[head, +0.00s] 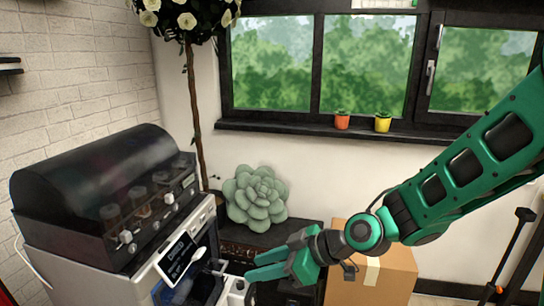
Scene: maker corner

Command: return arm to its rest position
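My gripper (256,267) is at the lower middle of the head view, at the end of my green arm, which reaches in from the right. Its two green fingers point left and stand apart, with nothing seen between them. The fingertips are just right of a grey and white machine (203,218) with a black domed cover and a dark label panel. They overlap the machine's right edge in the picture; I cannot tell whether they touch it.
A cardboard box (395,275) stands behind my wrist. A large pale green succulent (256,198) sits on a dark stand beside the machine. A potted rose tree (193,90) rises behind.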

